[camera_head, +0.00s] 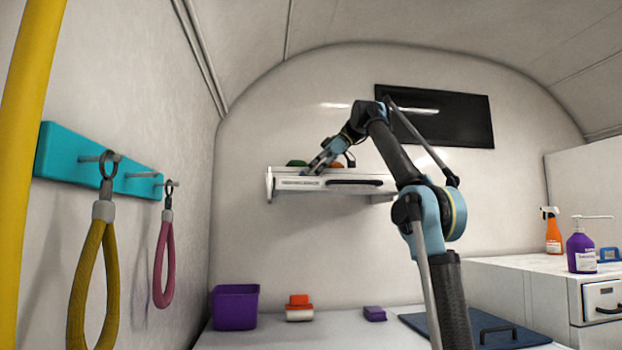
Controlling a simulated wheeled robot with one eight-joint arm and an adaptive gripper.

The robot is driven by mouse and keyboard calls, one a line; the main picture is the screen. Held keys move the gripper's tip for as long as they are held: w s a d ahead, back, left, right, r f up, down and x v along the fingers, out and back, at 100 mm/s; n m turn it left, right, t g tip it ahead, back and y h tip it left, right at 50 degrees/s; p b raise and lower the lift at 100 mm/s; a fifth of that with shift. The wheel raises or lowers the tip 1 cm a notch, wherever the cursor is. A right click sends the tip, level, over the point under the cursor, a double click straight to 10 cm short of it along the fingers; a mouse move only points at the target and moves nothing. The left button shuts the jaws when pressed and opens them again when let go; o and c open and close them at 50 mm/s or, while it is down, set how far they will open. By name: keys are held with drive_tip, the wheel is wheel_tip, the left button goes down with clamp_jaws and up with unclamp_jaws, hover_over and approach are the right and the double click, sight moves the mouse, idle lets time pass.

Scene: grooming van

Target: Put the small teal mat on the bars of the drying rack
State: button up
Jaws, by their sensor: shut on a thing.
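My gripper (314,167) is at the end of my raised arm, at the top front of a white wall shelf (290,184). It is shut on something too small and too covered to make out. I cannot pick out a small teal mat. No drying rack with plain bars shows clearly; the wall shelf has a dark bar-like handle (353,183) on its front. A green item (297,163) and an orange item (337,166) sit on the shelf beside the gripper. Whether the gripper touches the shelf, I cannot tell.
A teal hook rail (60,153) on the left wall holds a yellow loop (92,285) and a pink loop (163,265). Below stand a purple bin (235,306), an orange-and-white item (299,308) and a purple block (374,313). Bottles (580,249) stand at right.

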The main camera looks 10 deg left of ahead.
drive_tip(key=o, duration=1.1)
drive_tip(key=shift+v, duration=1.65)
drive_tip(key=w+d, duration=0.1)
drive_tip(key=d, duration=0.2)
drive_tip(key=w+d, duration=0.1)
drive_tip(key=d, duration=0.3)
drive_tip(key=w+d, duration=0.1)
drive_tip(key=d, duration=0.2)
drive_tip(key=shift+w+d+f, duration=0.1)
drive_tip(key=shift+d, duration=0.2)
drive_tip(key=shift+w+d, duration=0.1)
drive_tip(key=shift+d, duration=0.3)
